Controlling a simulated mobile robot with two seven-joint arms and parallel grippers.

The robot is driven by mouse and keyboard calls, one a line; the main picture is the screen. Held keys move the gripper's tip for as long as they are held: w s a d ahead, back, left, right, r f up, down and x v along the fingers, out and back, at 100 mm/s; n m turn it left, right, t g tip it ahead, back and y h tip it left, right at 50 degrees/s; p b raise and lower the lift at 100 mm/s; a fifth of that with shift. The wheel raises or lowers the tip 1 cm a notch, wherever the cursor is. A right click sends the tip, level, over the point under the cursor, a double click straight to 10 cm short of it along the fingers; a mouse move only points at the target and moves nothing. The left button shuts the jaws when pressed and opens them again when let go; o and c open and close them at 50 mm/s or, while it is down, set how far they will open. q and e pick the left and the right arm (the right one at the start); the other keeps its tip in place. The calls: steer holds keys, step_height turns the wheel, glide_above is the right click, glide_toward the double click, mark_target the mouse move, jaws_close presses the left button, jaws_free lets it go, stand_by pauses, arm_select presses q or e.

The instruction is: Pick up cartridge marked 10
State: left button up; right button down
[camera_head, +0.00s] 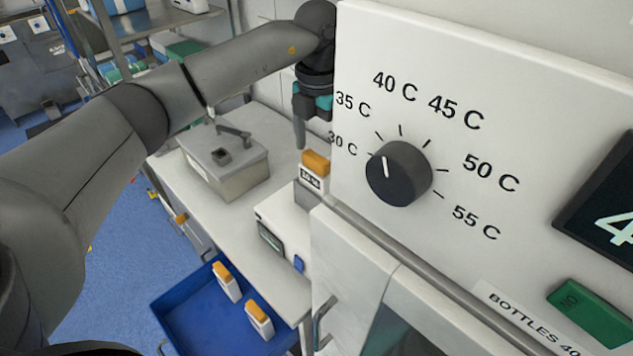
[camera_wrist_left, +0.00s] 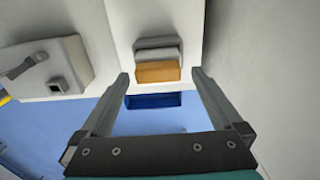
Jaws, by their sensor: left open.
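A white cartridge with an orange top (camera_head: 313,167) stands upright in a white device on the bench, close to the cabinet's left side. Its front label is too small to read surely. My left gripper (camera_head: 309,140) hangs pointing down just above and slightly left of it in the head view. In the left wrist view the open fingers of my left gripper (camera_wrist_left: 160,78) are spread, with the cartridge's orange top (camera_wrist_left: 158,71) between and just beyond the fingertips. They do not appear to touch it. My right gripper is not in view.
A blue tray (camera_head: 180,318) holds two more orange-topped cartridges (camera_head: 228,282) at the bench front. A grey lidded box (camera_head: 228,170) stands left on the bench. The white cabinet with a temperature dial (camera_head: 399,174) rises close on the right.

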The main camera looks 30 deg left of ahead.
mark_target(316, 169)
arm_select(q)
steer(key=shift+a+f+p, duration=0.15)
steer(key=shift+f+p, duration=0.35)
steer(key=shift+f, duration=2.45)
steer(key=shift+r, duration=0.1)
steer(key=c, duration=1.2)
steer(key=shift+c, duration=0.2)
